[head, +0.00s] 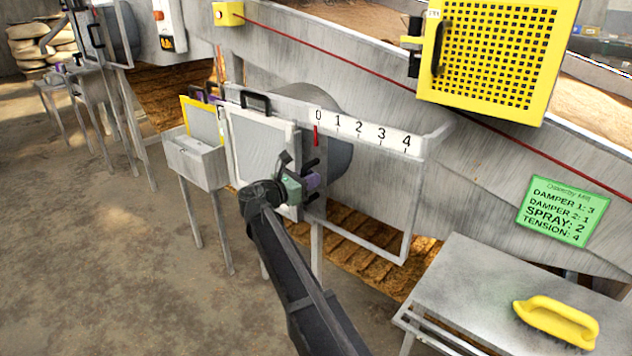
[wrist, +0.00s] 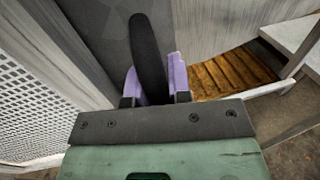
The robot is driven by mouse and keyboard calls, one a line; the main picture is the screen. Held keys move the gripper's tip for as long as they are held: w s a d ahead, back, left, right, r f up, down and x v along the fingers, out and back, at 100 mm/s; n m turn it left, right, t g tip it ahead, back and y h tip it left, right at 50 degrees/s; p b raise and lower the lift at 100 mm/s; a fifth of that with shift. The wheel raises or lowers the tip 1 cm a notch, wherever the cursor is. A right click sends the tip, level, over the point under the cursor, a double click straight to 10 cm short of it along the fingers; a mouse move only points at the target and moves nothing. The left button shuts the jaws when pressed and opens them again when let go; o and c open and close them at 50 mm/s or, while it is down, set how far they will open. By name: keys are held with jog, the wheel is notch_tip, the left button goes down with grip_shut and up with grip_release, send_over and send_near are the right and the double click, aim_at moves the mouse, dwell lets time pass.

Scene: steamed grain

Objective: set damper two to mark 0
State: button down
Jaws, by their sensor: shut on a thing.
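A damper with a white scale strip (head: 368,134) marked 0 to 4 stands in the middle of the head view. Its red pointer (head: 316,135) is at mark 0. My gripper (head: 312,180), with purple fingers and a green body, is at the plate's right edge. In the wrist view, its fingers are shut on a black handle (wrist: 147,45) that stands between them. I cannot read a number naming this damper.
A green sign (head: 562,211) lists settings at the right. A grey table (head: 470,275) with a yellow handled tool (head: 555,322) is at the lower right. A yellow mesh guard (head: 495,60) hangs above. A grey box on legs (head: 195,160) stands left of the damper.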

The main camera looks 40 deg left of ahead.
jog(key=shift+a+r, duration=0.1)
jog(key=shift+a, duration=0.2)
jog(key=c, duration=1.1)
grip_release()
jog(key=shift+o, duration=0.2)
jog(key=v, duration=1.1)
